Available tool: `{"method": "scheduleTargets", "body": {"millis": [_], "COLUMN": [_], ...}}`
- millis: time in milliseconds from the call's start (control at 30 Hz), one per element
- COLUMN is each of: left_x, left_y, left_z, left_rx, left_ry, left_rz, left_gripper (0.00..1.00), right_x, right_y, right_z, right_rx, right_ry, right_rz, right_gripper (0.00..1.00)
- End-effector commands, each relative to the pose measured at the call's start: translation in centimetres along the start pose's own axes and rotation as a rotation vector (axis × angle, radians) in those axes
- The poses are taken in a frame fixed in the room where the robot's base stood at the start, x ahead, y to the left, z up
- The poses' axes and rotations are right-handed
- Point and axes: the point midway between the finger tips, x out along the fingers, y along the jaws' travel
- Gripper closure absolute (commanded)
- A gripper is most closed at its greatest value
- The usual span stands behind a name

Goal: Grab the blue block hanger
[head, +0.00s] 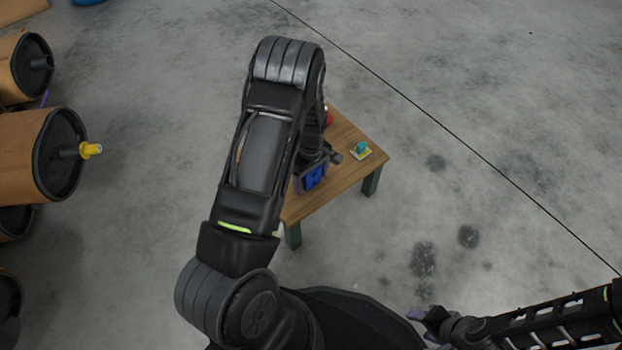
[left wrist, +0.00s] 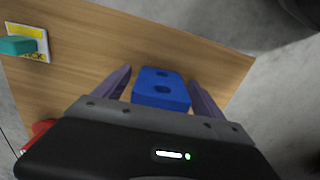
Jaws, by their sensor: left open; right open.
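The blue block hanger (left wrist: 162,88) lies on the small wooden table (left wrist: 100,40). In the left wrist view it sits between the two purple-grey fingers of my left gripper (left wrist: 160,85), with a gap visible on each side. The gripper is open around it. In the head view the blue block hanger (head: 314,176) shows partly below my left gripper (head: 318,168), and my left arm covers much of the table (head: 350,140). My right gripper (head: 422,322) is open at the bottom right of the head view, away from the table.
A teal piece on a yellow and white base (head: 361,150) stands near the table's right corner. A red object (head: 328,115) is partly hidden behind my left arm. Brown and black mufflers (head: 40,150) stand at the left, one with a yellow tip. The floor right of the table is clear.

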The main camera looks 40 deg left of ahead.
Motion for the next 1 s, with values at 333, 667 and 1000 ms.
{"method": "scheduleTargets", "body": {"millis": [333, 667, 1000], "left_x": [0.06, 0.06, 0.06], "left_y": [0.02, 0.02, 0.02], "left_z": [0.02, 0.01, 0.01], "left_rx": [0.000, 0.000, 0.000], "left_ry": [0.000, 0.000, 0.000], "left_rz": [0.000, 0.000, 0.000], "left_gripper": [0.20, 0.25, 0.53], "right_x": [-0.01, -0.01, -0.01], "right_y": [-0.02, -0.02, -0.01], "right_z": [-0.05, -0.05, -0.05], "right_rx": [0.000, 0.000, 0.000], "right_ry": [0.001, 0.002, 0.001], "right_rz": [0.000, 0.000, 0.000], "right_gripper": [0.49, 0.49, 0.49]}}
